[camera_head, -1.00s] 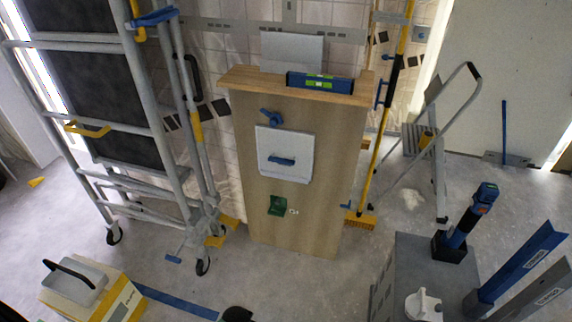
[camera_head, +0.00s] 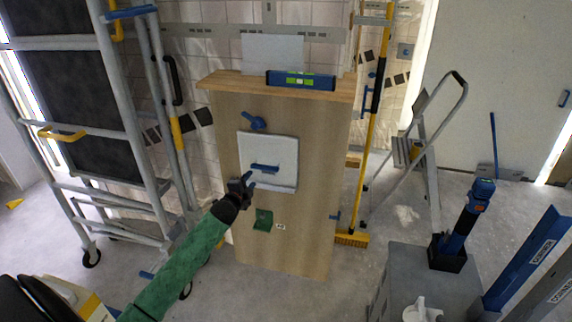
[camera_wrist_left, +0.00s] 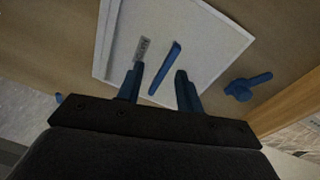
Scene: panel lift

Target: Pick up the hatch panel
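The hatch panel (camera_head: 284,151) is a white square with a blue bar handle (camera_head: 264,169), set on the front of an upright wooden board. In the left wrist view the panel (camera_wrist_left: 205,35) fills the upper middle, with its blue handle (camera_wrist_left: 165,68) lying at a slant. My left gripper (camera_head: 247,183) is at the panel's lower left, close to the handle. In the left wrist view its two blue fingers (camera_wrist_left: 158,82) are spread apart, with the handle showing between and beyond them. Nothing is held. My right gripper is not in view.
A blue turn latch (camera_head: 254,122) sits above the panel and a green bracket (camera_head: 263,220) below it on the wooden board (camera_head: 320,220). A level (camera_head: 300,80) lies on the top ledge. A scaffold (camera_head: 130,110) stands left; a broom (camera_head: 352,238) and step ladder (camera_head: 432,170) stand right.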

